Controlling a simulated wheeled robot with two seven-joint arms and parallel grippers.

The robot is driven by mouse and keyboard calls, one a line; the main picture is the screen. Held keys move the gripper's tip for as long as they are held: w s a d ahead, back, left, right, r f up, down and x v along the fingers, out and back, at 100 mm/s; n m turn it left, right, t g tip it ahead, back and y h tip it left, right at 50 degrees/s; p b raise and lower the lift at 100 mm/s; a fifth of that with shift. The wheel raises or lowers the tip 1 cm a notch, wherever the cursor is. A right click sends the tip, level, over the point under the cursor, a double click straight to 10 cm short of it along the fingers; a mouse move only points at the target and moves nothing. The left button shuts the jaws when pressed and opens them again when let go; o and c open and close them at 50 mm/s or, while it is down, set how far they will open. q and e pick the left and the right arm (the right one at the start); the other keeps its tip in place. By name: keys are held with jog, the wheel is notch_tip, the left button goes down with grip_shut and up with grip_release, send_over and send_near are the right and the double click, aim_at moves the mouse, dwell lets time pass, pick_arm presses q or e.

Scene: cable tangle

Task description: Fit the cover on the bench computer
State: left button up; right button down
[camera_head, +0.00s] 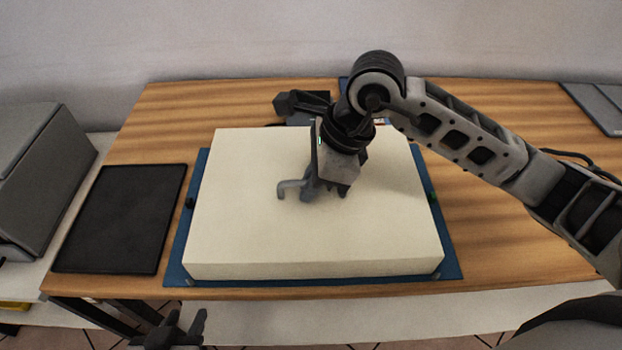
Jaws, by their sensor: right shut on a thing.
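The cover is a large cream box-shaped lid (245,235) over the blue base or mat (452,255) in the middle of the table. A grey handle (290,189) stands on its top. My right gripper (325,193) points down at the top of the cover and is shut on the handle, partly hiding it. The bench computer is not visible; the cover hides what is under it. I cannot tell whether the cover's lower edge is fully down. My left gripper (186,328) is low at the front left, off the table's front edge, with its fingers apart and empty.
A black flat mat (120,218) lies left of the blue base. A grey box (40,170) stands at the far left. Behind the cover is a dark device (300,103), partly hidden by my arm. A dark flat panel (597,105) and black cables (572,160) are at right.

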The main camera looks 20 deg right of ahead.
jog(key=c, duration=1.4)
grip_release()
jog(key=shift+f, duration=0.1)
jog(key=shift+d+r, duration=0.1)
jog(key=shift+r, duration=0.25)
pick_arm(q)
jog(key=shift+d+r, duration=0.15)
jog(key=shift+r, duration=0.1)
pick_arm(e)
jog(key=v, duration=1.5)
jog(key=shift+r, duration=0.2)
pick_arm(q)
jog(key=shift+r, duration=0.1)
pick_arm(e)
jog(key=shift+r, duration=0.15)
